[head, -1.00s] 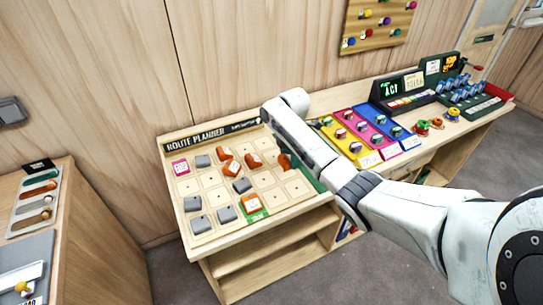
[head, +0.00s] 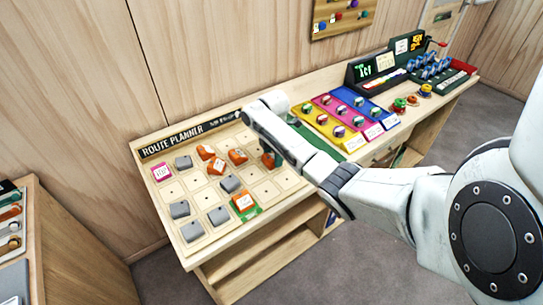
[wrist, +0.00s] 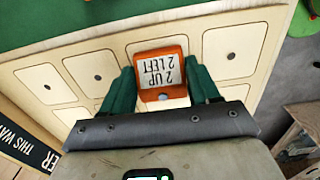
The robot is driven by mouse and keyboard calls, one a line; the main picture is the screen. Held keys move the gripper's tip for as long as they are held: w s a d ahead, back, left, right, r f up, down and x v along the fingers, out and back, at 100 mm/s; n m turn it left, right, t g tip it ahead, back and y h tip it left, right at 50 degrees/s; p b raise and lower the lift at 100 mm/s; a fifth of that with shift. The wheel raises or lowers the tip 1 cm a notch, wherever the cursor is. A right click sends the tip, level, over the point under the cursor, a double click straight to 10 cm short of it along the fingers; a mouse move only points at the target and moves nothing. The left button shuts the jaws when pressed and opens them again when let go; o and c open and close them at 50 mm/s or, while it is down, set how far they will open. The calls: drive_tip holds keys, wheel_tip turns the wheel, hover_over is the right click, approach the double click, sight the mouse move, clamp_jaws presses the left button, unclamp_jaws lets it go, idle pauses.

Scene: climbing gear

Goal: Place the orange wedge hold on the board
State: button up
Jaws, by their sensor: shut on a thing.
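The orange wedge hold (wrist: 162,72) carries a white label reading "2 UP 2 LEFT", upside down in the wrist view. My gripper (wrist: 163,85) is shut on it, with one green finger on each side. The hold is over the pale squares of the route planner board (wrist: 97,77); I cannot tell whether it touches. In the head view an orange piece (head: 268,160) shows beside my arm, probably the held hold; my arm hides much of the gripper. The board (head: 205,197) is a slanted grid of square places with dark centre dots.
Other orange holds (head: 216,167) and several grey blocks (head: 230,184) sit on the board. One orange hold (head: 243,202) rests on a green square. Coloured trays (head: 350,118) stand to the right. Several squares are bare.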

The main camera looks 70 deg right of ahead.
sight(273, 157)
drive_tip(key=shift+f, duration=0.2)
drive_tip(key=o, duration=1.1)
drive_tip(key=shift+c, duration=0.2)
drive_tip(key=shift+r, duration=0.1)
wheel_tip(273, 157, up, 12)
drive_tip(key=b, duration=0.1)
drive_tip(key=shift+r, duration=0.1)
